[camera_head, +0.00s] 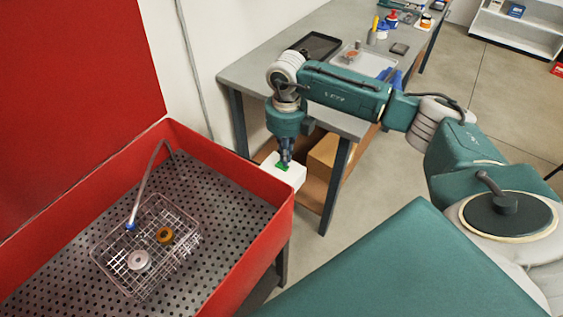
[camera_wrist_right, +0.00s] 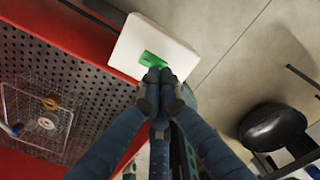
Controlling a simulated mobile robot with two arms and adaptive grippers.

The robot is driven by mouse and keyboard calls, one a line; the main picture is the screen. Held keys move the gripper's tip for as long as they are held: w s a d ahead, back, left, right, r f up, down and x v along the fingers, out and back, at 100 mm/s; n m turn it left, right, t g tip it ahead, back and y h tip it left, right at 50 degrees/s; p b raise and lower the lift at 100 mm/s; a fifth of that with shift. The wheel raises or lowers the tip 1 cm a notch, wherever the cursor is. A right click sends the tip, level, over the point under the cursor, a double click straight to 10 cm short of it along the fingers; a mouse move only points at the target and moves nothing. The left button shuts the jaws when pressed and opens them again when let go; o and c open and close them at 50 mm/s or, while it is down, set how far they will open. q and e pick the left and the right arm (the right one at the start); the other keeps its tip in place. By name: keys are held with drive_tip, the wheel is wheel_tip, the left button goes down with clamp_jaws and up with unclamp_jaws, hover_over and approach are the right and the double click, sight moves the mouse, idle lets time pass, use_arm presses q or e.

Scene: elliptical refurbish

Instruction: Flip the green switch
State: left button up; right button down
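The green switch (camera_head: 282,167) sits on a white box (camera_head: 294,175) at the right outer side of the red wash basin. In the right wrist view the green switch (camera_wrist_right: 150,60) lies on the white box face (camera_wrist_right: 172,45). My right gripper (camera_head: 285,160) is right at the switch. Its fingertips (camera_wrist_right: 161,76) are together, with nothing seen between them, and they overlap the lower end of the switch. Whether they touch it I cannot tell. My left gripper is not in view.
The red basin (camera_head: 262,183) with a perforated floor holds a wire basket (camera_head: 112,262) with an orange ring (camera_head: 165,235) and a pale ring (camera_head: 139,260). A grey workbench (camera_head: 262,67) stands behind my right arm. In the right wrist view a black stool (camera_wrist_right: 272,127) stands at the right.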

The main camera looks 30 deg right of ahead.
drive_tip(key=shift+r+p, duration=1.15)
drive_tip(key=shift+r, duration=1.1)
drive_tip(key=shift+f, duration=0.1)
